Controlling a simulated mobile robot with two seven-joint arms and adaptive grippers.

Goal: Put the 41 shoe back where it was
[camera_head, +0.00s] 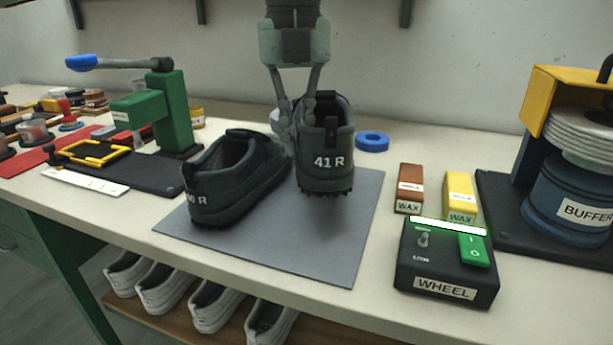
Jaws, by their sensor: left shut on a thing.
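The 41 R shoe (325,160) is dark grey, upright, with its heel and white label toward me. My left gripper (297,112) comes down from the top and is shut on the left side of its collar. The shoe is over the grey mat (285,250); I cannot tell whether its sole touches the mat. A second dark shoe, whose label reads as 40 R (235,175), stands on the mat just to the left, turned at an angle. The gripper hides part of the gap between the two shoes. My right gripper is not in view.
Brown wax (410,188), yellow wax (460,192), the WHEEL switch box (447,262) and the buffer (572,195) are at right. A green press (160,115) is at left. White shoes (212,305) sit on a lower shelf. The mat's front is bare.

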